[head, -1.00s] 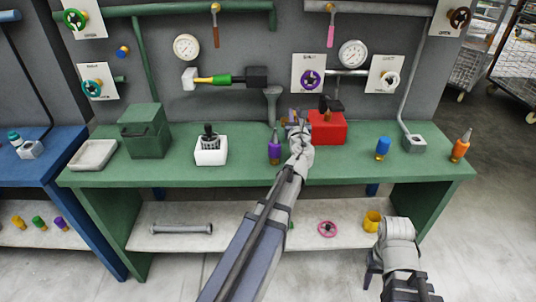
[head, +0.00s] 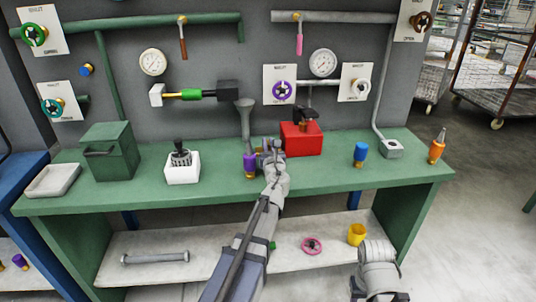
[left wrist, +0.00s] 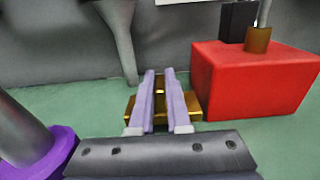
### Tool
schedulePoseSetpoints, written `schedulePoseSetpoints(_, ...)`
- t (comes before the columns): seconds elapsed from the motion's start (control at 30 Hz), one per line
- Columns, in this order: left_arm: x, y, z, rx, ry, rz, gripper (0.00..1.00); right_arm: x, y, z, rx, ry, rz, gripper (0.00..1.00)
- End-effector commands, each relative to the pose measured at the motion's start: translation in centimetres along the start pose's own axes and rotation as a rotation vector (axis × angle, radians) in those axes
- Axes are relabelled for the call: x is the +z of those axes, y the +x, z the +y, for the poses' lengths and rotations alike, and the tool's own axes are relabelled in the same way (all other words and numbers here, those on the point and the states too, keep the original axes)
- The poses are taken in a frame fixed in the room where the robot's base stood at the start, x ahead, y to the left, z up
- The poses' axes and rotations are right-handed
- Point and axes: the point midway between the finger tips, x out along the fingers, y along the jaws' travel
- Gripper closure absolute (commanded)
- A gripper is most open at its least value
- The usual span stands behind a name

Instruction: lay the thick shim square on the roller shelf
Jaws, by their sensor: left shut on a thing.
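My left gripper (head: 268,147) is over the green bench top, left of the red box. The left wrist view shows its two pale purple fingers (left wrist: 160,98) close together on a brass block (left wrist: 188,108), which looks like the thick shim. The block sticks out on both sides of the fingers; the fingers hide part of it. I cannot tell whether it touches the bench. A pale lower shelf (head: 220,268) under the bench bears a grey roller (head: 155,258). Only part of my right arm shows, at the lower right; its gripper is out of view.
The red box (head: 301,138) stands right of my left gripper, and a purple-collared bottle (head: 250,165) stands close on its left. A pink handwheel (head: 312,245) and a yellow cup (head: 357,235) are on the lower shelf. The shelf's middle is mostly clear.

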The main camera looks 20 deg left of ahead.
Motion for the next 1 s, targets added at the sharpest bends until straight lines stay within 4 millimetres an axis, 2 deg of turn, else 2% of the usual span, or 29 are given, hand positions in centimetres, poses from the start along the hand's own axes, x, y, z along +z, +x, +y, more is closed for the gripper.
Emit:
schedulePoseSetpoints(0.03, -1.2, 0.0, 0.0, 0.000, 0.000, 0.000, 1.00, -0.1, 1.2, -0.1, 0.000, 0.000, 0.000, 0.50)
schedulePoseSetpoints(0.2, -3.0, 0.0, 0.0, 0.000, 0.000, 0.000, 1.00, -0.2, 3.0, -0.3, 0.000, 0.000, 0.000, 0.50)
schedulePoseSetpoints(0.47, -2.8, 0.0, 0.0, 0.000, 0.000, 0.000, 1.00, -0.2, 2.8, -0.3, 0.000, 0.000, 0.000, 0.50)
schedulePoseSetpoints(0.63, -3.3, 0.0, 0.0, 0.000, 0.000, 0.000, 1.00, -0.2, 3.3, -0.3, 0.000, 0.000, 0.000, 0.50)
schedulePoseSetpoints(0.67, -3.2, 0.0, 0.0, 0.000, 0.000, 0.000, 0.82, -0.2, 3.1, -0.3, 0.000, 0.000, 0.000, 0.50)
schedulePoseSetpoints(0.7, -3.1, 0.0, 0.0, 0.000, 0.000, 0.000, 0.77, -0.2, 3.1, -0.3, 0.000, 0.000, 0.000, 0.50)
schedulePoseSetpoints(0.9, -3.1, 0.0, 0.0, 0.000, 0.000, 0.000, 0.55, -0.2, 3.1, -0.3, 0.000, 0.000, 0.000, 0.50)
schedulePoseSetpoints(1.0, -3.1, 0.0, 0.0, 0.000, 0.000, 0.000, 0.55, -0.2, 3.1, -0.3, 0.000, 0.000, 0.000, 0.50)
